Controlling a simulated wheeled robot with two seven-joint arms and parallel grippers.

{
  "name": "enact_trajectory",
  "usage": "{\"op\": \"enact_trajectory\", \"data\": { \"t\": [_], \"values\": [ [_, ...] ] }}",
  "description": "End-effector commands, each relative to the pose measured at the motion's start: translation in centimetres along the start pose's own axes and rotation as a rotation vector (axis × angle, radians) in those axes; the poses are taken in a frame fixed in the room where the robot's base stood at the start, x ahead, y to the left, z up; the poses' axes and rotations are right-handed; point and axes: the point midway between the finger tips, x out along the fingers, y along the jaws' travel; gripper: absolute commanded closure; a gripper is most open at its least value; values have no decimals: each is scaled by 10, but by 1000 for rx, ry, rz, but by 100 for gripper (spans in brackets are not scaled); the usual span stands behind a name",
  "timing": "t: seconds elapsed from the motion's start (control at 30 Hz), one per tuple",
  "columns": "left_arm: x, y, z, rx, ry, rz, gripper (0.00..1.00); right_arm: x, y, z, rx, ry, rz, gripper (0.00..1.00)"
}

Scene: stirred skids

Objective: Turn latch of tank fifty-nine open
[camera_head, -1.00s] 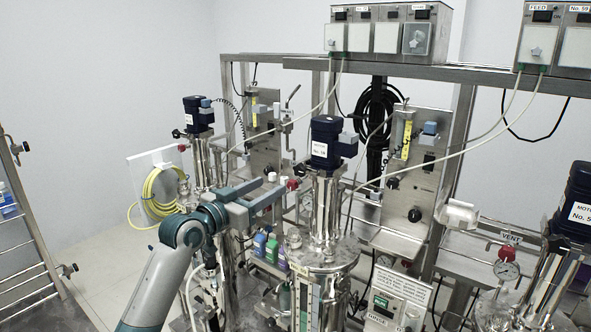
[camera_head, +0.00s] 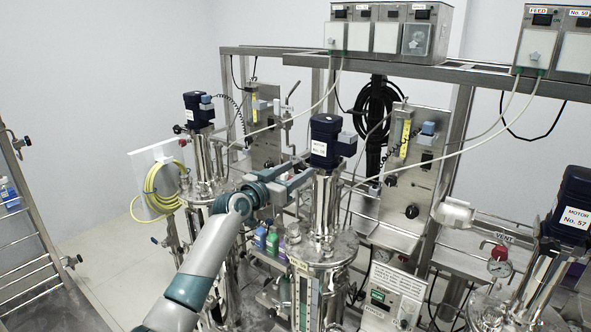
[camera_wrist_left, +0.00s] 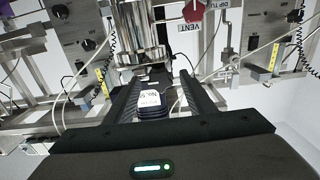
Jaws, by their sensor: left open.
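The leftmost tank (camera_head: 205,192) stands at the back left with a dark blue motor (camera_head: 197,110) on top; its number is too small to read. The middle tank (camera_head: 325,250) carries a motor (camera_head: 324,140) with a white label. My left gripper (camera_head: 303,167) is open and empty, raised between these two tanks and pointing right. In the left wrist view, the open fingers (camera_wrist_left: 157,80) frame a dark labelled motor (camera_wrist_left: 150,100). A red knob with a VENT label (camera_wrist_left: 189,28) shows upside down beyond them. I cannot make out the latch. My right gripper is not in view.
The right tank's motor (camera_head: 570,208) reads No. 57. Control boxes (camera_head: 385,30) sit on the steel frame above. A yellow hose coil (camera_head: 160,188) hangs at the left. Colored bottles (camera_head: 268,240) stand below my left wrist. Cables cross the space, and open floor lies at the left.

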Motion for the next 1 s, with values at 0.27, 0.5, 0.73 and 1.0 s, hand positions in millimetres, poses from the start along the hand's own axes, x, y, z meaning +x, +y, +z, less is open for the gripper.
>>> {"op": "enact_trajectory", "data": {
  "t": [0.27,0.5,0.73,1.0],
  "values": [
    [3,0,0,0,0,0,50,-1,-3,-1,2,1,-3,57],
    [3,0,0,0,0,0,79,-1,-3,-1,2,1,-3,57],
    [3,0,0,-2,0,0,91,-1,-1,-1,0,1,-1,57],
    [3,0,0,-50,1,0,91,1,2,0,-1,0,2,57]
  ]
}}
